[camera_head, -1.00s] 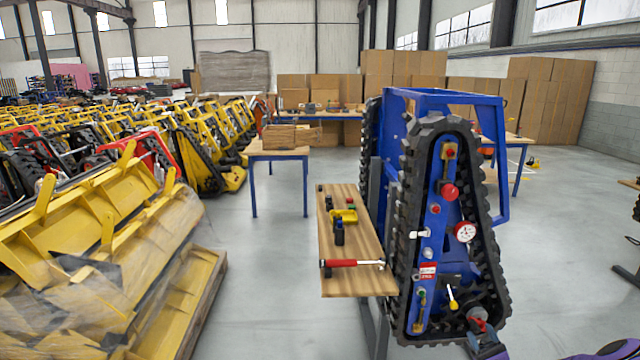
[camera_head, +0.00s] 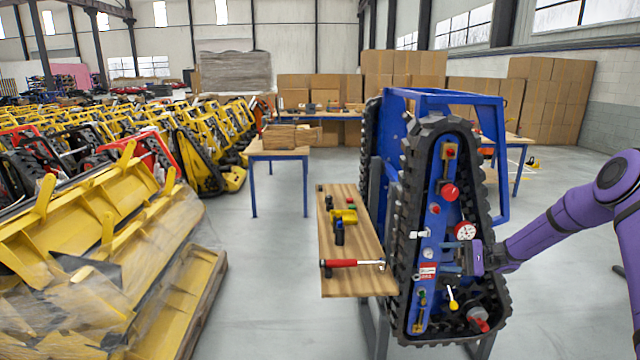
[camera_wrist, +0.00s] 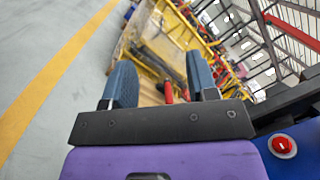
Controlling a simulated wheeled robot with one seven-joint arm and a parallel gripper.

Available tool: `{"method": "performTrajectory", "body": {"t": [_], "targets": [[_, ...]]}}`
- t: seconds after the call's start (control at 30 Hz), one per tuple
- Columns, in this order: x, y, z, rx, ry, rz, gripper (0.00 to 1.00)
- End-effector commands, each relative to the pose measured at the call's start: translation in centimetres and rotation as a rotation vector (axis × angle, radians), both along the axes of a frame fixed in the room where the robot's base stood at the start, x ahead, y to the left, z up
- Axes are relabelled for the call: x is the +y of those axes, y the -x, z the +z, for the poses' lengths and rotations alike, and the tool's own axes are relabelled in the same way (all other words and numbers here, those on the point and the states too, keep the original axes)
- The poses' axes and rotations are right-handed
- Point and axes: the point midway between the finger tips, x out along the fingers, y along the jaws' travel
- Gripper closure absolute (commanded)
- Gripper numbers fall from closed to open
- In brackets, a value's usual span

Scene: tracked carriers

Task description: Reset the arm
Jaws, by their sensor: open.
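My gripper (camera_head: 447,257) is in front of the tracked carrier's blue side panel (camera_head: 433,222), its fingers pointing left in the head view. In the wrist view my gripper (camera_wrist: 161,80) shows two blue-grey fingers spread apart with nothing held. My purple arm comes in from the right. The carrier's black rubber track (camera_head: 412,190) runs around the panel. The panel bears a red knob (camera_head: 449,192), a white gauge (camera_head: 465,231) and a yellow-handled part (camera_head: 453,299). A red button (camera_wrist: 282,146) on blue shows in the wrist view. My gripper hides part of the panel.
A wooden shelf (camera_head: 352,270) left of the carrier holds a red-handled hammer (camera_head: 350,263) and a yellow tool (camera_head: 343,216). A table (camera_head: 280,153) stands behind. Wrapped yellow parts (camera_head: 100,260) fill the left. The floor between is clear.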

Motion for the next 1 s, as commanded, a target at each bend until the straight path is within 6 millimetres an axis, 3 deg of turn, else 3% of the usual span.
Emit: {"method": "performTrajectory", "body": {"t": [0.1, 0.5, 1.0], "targets": [[1.7, 1.4, 3.2, -0.020, 0.126, 0.066, 0.47], [5.9, 7.6, 11.8, -0.110, 0.538, 0.223, 0.47], [7.9, 17.7, 20.6, -0.294, 1.011, 0.287, 0.47]]}}
